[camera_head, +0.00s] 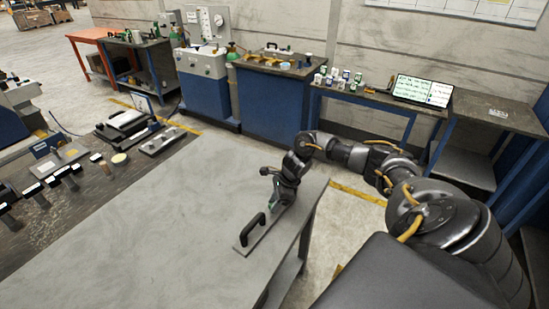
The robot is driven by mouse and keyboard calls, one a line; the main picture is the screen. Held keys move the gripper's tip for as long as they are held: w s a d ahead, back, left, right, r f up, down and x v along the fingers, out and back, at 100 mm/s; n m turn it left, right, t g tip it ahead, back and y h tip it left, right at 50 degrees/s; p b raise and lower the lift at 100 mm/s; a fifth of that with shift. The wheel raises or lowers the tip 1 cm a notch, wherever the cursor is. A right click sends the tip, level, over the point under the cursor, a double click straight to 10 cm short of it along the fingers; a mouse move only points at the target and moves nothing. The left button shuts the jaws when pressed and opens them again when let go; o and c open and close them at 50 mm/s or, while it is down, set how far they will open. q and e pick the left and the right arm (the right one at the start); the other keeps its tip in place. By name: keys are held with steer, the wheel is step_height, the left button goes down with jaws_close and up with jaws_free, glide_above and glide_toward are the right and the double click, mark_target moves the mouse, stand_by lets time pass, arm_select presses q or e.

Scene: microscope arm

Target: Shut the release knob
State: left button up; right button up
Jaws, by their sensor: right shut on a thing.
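A grey base plate (249,239) lies on the light grey table, with a black bar handle (252,229) at its near end. My right gripper (282,193) reaches down at the far end of the plate and is shut on a small part there, which looks like the release knob. The gripper hides most of that part, so its exact position cannot be told. A dark stub with a rounded end (265,171) sticks out to the left beside the gripper. My left gripper is not in view.
The grey tabletop (150,230) is bare to the left of the plate. A dark bench (100,190) with several tools and a metal plate (160,140) lies at the left. Blue cabinets (270,105) and a side table with a screen (423,90) stand along the wall.

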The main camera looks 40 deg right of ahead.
steer(key=shift+s+f+m+t+h+b, duration=0.1)
steer(key=shift+m+t+h+b, duration=0.3)
steer(key=shift+m, duration=0.8)
steer(key=shift+a+m, duration=0.1)
steer(key=shift+m, duration=0.8)
steer(key=m+t+h, duration=0.1)
steer(key=m, duration=0.1)
steer(key=shift+a+m, duration=0.1)
steer(key=shift+m, duration=0.3)
steer(key=shift+r+m+h, duration=0.2)
steer(key=shift+m+h, duration=0.3)
steer(key=shift+m, duration=0.4)
steer(key=m+p, duration=0.1)
steer(key=m+h+p, duration=0.1)
steer(key=m, duration=0.1)
steer(key=shift+a+r+m, duration=0.1)
steer(key=shift+a+m, duration=0.05)
steer(key=shift+m, duration=0.15)
steer(key=m+h+p, duration=0.1)
steer(key=m+p, duration=0.2)
steer(key=shift+a+m+h, duration=0.1)
steer(key=shift+m+h, duration=0.3)
steer(key=shift+m+g+p, duration=0.4)
steer(key=shift+m+p, duration=0.15)
steer(key=shift+m, duration=0.15)
steer(key=shift+f+h, duration=0.2)
steer(key=shift+h, duration=0.1)
